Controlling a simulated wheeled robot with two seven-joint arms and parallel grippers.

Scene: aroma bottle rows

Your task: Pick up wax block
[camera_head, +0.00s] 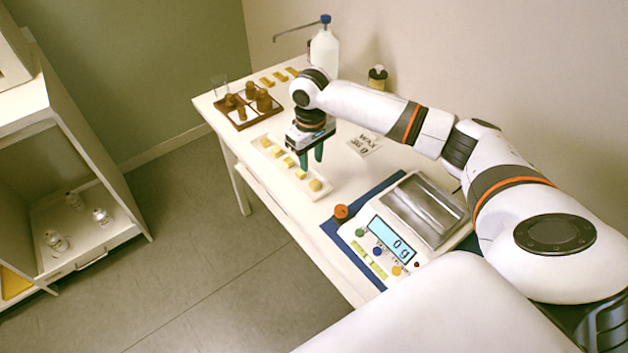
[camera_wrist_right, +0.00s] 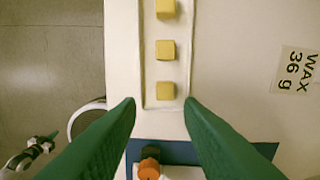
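Several yellow wax blocks stand in a row in a long white tray (camera_head: 324,191) on the table. The wax block at the tray's near end (camera_head: 315,185) also shows in the right wrist view (camera_wrist_right: 165,91). My right gripper (camera_head: 311,162) points down over the near half of the tray. Its green fingers are open and empty, apart on either side of the tray in the wrist view, with the near-end block just beyond the tips. My left gripper is not in the head view; a small arm part at the wrist view's lower left seems to be its arm.
A scale (camera_head: 425,212) reading 0 g stands on a blue mat (camera_head: 331,227), with an orange-topped object (camera_head: 341,212) nearby. A "WAX 36 g" card (camera_head: 364,144) lies right of the tray. A brown bottle rack (camera_head: 240,123) and a white bottle (camera_head: 324,52) stand farther back.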

